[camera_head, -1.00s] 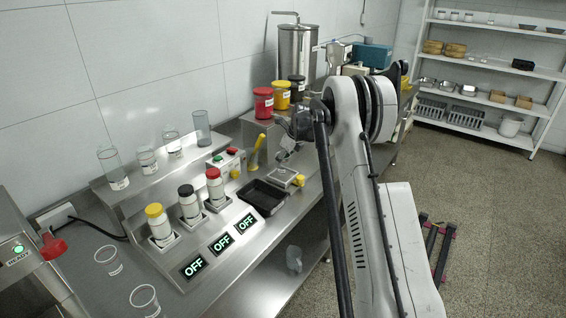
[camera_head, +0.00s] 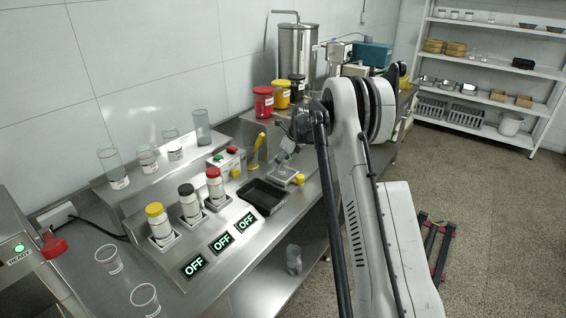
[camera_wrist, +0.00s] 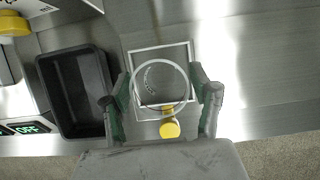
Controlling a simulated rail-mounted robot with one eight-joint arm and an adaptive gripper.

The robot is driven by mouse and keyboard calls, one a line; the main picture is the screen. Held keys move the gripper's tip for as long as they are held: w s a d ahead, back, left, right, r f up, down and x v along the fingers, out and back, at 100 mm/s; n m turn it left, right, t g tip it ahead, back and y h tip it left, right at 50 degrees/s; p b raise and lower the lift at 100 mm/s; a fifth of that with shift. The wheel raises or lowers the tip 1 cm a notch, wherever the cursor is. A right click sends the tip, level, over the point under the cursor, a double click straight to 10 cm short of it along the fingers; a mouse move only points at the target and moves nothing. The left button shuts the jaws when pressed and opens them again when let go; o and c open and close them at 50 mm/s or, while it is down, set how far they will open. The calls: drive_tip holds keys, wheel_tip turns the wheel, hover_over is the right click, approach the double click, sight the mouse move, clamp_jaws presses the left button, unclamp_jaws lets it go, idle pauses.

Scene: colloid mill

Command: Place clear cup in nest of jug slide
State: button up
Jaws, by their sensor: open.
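The clear cup (camera_wrist: 160,104) shows in the wrist view from above, its round rim between my two fingers. Its smaller base circle lies inside the square frame of the jug slide nest (camera_wrist: 190,48). Whether the base rests fully on the nest floor I cannot tell. A yellow knob (camera_wrist: 169,129) is on the slide's near side. My gripper (camera_wrist: 162,97) is open, with one finger on each side of the cup. In the head view, my gripper (camera_head: 288,146) is over the jug slide (camera_head: 284,177), and the cup is hard to make out there.
A black tray (camera_wrist: 70,95) lies just left of the slide. Bottles with yellow, black and red lids (camera_head: 189,203) stand farther left. A yellow lever (camera_head: 257,146) and button box (camera_head: 226,159) are behind. Bare steel bench (camera_wrist: 255,75) lies right of the nest.

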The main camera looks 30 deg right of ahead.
drive_tip(key=b+v, duration=0.1)
drive_tip(key=v, duration=1)
drive_tip(key=s+a+r+n+t+h, duration=0.1)
drive_tip(key=s+a+r+n, duration=0.75)
drive_tip(key=s, duration=0.25)
drive_tip(key=s+a+r+n, duration=0.7)
drive_tip(key=s+a+r, duration=0.1)
drive_tip(key=s+a, duration=0.25)
drive_tip(key=s+a+f+n, duration=0.2)
drive_tip(key=s+n, duration=0.3)
drive_tip(key=s, duration=0.3)
drive_tip(key=s+a+f+n+t, duration=0.1)
drive_tip(key=s+a+f+n, duration=0.1)
drive_tip(key=s+n, duration=0.3)
drive_tip(key=s+a+f+n+t+h, duration=0.1)
drive_tip(key=s+a+n, duration=0.3)
drive_tip(key=s, duration=0.9)
drive_tip(key=shift+f+n, duration=0.55)
drive_tip(key=shift+f, duration=0.3)
drive_tip(key=shift+a, duration=0.1)
wheel_tip(320, 180, down, 3)
drive_tip(key=b, duration=0.3)
drive_tip(key=shift+f, duration=0.2)
